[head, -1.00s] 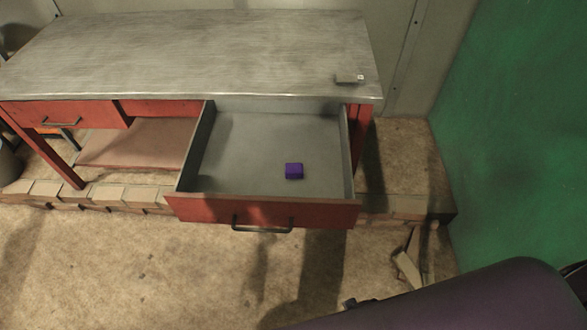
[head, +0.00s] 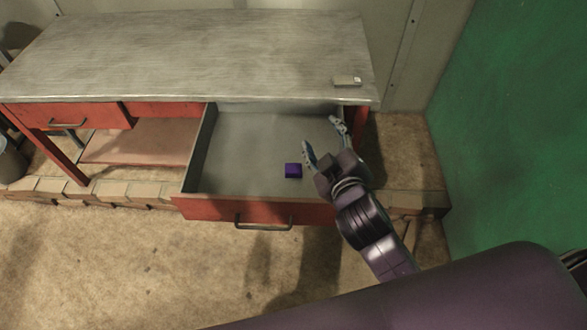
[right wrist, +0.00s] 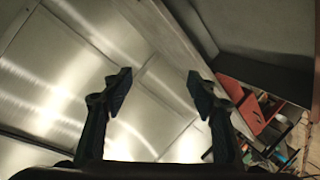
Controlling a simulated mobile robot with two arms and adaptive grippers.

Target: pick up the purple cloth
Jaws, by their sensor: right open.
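The purple cloth (head: 293,170) shows as a small purple block shape. It lies on the floor of the open drawer (head: 240,150), right of the middle, in the head view. My right gripper (head: 323,136) is open and empty. In the head view it appears over the right side of the drawer, up and to the right of the cloth and apart from it. Its spread fingers also show in the right wrist view (right wrist: 160,90), with nothing between them. The cloth cannot be made out in the right wrist view. My left gripper is not in view.
The drawer belongs to a red workbench with a grey metal top (head: 190,55). A small grey object (head: 347,81) lies at the top's right edge. A low brick edge (head: 110,195) runs underneath, and a green wall (head: 510,130) stands at the right.

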